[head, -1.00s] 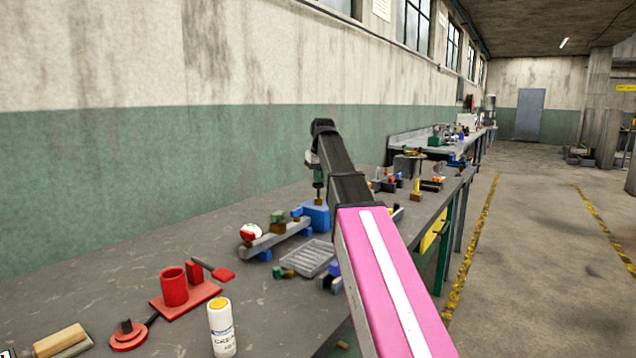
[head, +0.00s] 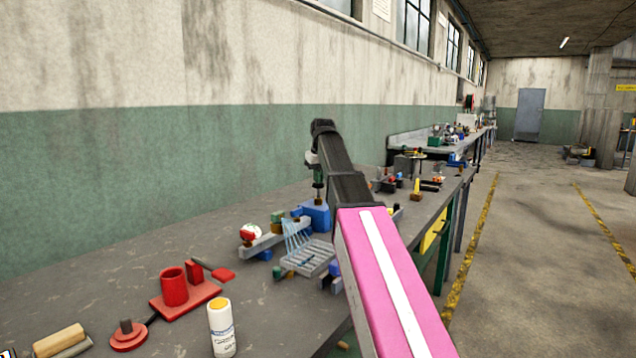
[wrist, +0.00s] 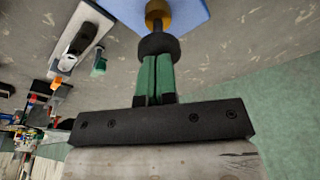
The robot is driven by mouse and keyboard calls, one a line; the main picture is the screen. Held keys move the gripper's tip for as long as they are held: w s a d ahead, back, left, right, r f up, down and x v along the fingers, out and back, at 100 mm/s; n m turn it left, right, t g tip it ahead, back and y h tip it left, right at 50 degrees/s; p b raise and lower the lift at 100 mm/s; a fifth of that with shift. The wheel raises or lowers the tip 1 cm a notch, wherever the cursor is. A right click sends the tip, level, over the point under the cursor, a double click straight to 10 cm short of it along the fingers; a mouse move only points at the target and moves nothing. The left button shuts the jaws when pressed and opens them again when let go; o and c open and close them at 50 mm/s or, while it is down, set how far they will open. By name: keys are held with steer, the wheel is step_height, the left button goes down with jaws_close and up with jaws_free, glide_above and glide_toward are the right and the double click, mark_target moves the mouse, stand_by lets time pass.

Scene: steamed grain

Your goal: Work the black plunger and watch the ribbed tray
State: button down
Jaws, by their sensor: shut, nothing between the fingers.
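The black plunger (wrist: 158,45) has a round knob over a brass collar (wrist: 157,18) on a blue block, seen in the wrist view. My gripper (wrist: 158,62) has green fingers shut with their tips at the knob, nothing between them. Whether they touch it I cannot tell. In the head view my gripper (head: 318,175) is above the blue block (head: 316,217). The grey ribbed tray (head: 309,260) lies on the bench in front of the block. Thin pale-blue streams (head: 294,236) run down from beside the grey beam (head: 268,243) onto the tray.
A white ball with red (head: 250,234) sits on the beam's left end. A red stand with a cup (head: 174,286) and a white can with a yellow cap (head: 221,328) stand nearer on the bench. More small items lie farther along. The wall is at the left.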

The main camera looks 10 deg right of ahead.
steer(key=shift+r, duration=2.65)
step_height(320, 180, up, 4)
steer(key=shift+f, duration=3.3)
steer(key=shift+f, duration=0.15)
steer(key=shift+f, duration=2.35)
steer(key=shift+r, duration=3.8)
